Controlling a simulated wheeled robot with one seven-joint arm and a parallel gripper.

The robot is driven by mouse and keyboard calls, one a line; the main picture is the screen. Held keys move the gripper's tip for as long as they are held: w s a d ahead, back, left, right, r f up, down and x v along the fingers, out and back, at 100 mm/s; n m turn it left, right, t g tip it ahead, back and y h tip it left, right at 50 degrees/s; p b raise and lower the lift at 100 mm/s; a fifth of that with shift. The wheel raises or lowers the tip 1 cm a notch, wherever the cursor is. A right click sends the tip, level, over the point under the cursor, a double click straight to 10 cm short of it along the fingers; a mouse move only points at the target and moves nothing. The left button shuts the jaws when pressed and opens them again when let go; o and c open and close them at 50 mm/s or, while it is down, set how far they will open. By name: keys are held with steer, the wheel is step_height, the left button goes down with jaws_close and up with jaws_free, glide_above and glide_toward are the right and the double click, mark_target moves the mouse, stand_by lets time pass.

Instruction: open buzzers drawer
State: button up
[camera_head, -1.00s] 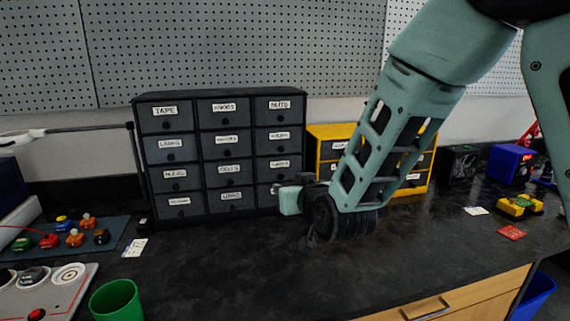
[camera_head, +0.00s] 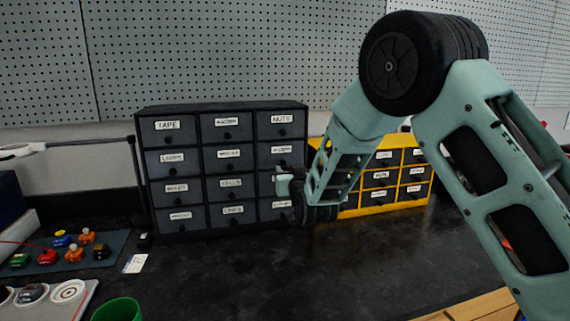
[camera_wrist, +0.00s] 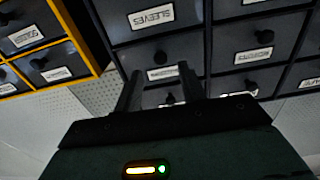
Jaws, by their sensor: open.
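A dark cabinet (camera_head: 222,108) stands on the counter with rows of shut, labelled drawers, each with a round knob. I cannot read a buzzers label on any of them. My gripper (camera_head: 285,178) is in front of the cabinet's right column, around its lower middle rows, and hides part of that column. In the wrist view, which looks upside down, my gripper (camera_wrist: 161,88) has its two fingers apart. A black knob (camera_wrist: 168,98) shows between them, with nothing visibly gripped. Another knob (camera_wrist: 160,57) and a label resembling "SLEEVES" (camera_wrist: 153,17) lie above in that view.
A yellow cabinet (camera_head: 382,210) stands just right of the dark one, behind my arm. Coloured parts on a mat (camera_head: 115,240), a green cup (camera_head: 117,309) and a tray (camera_head: 83,308) are at the left. The counter front middle (camera_head: 240,275) is clear.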

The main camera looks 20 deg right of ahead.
mark_target(283, 164)
steer(key=shift+w, duration=2.35)
jaws_close()
